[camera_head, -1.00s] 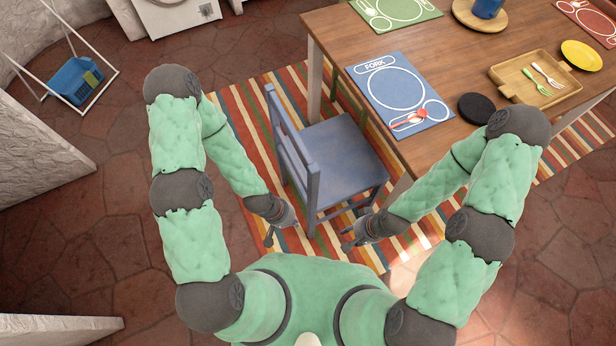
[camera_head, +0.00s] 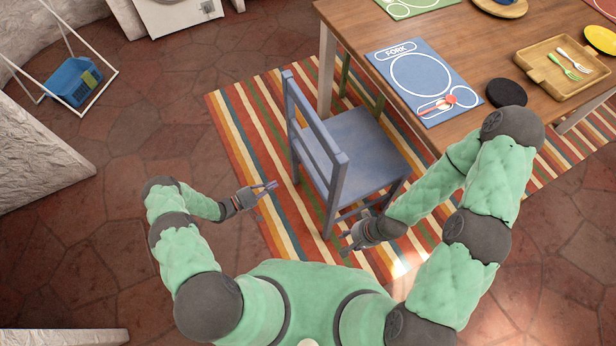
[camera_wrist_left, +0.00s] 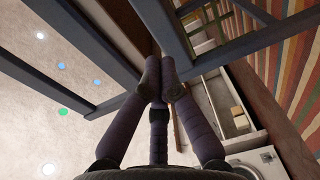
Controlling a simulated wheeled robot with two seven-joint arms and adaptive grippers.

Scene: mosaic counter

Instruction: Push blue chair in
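The blue chair (camera_head: 360,150) stands on the striped rug beside the wooden table (camera_head: 478,55), its backrest on the left and its seat toward the table. My left gripper (camera_head: 268,187) is left of the chair's backrest, apart from it. In the left wrist view its dark fingers (camera_wrist_left: 160,75) converge with nothing between them, and blue chair bars (camera_wrist_left: 240,52) pass above. My right gripper (camera_head: 350,240) is at the near side of the chair, by its lower legs, with fingers spread and empty. Whether it touches a leg cannot be told.
The striped rug (camera_head: 250,130) lies under the chair and table. A blue placemat (camera_head: 415,80), a black disc (camera_head: 507,93) and a wooden tray (camera_head: 545,75) are on the table. A blue basket (camera_head: 72,82) stands far left.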

